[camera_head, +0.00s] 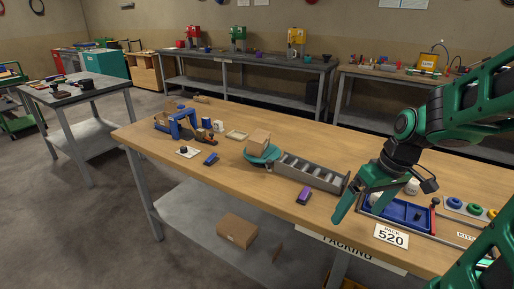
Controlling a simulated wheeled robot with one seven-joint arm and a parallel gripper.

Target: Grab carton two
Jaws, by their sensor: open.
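A brown carton (258,139) sits on a round teal stand (262,155) near the middle of the wooden workbench. A second brown carton (237,231) lies on the grey shelf under the bench. I see no number on either carton, so I cannot tell which is carton two. My green gripper (354,211) is over the right part of the bench, pointing down, open and empty. It is to the right of and apart from both cartons.
A grey divided rack (308,172) stands between the teal stand and my gripper. A purple block (304,195), blue block (210,159) and blue frame (179,123) are on the bench. A blue tray (402,211) and 520 sign (390,237) are at right.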

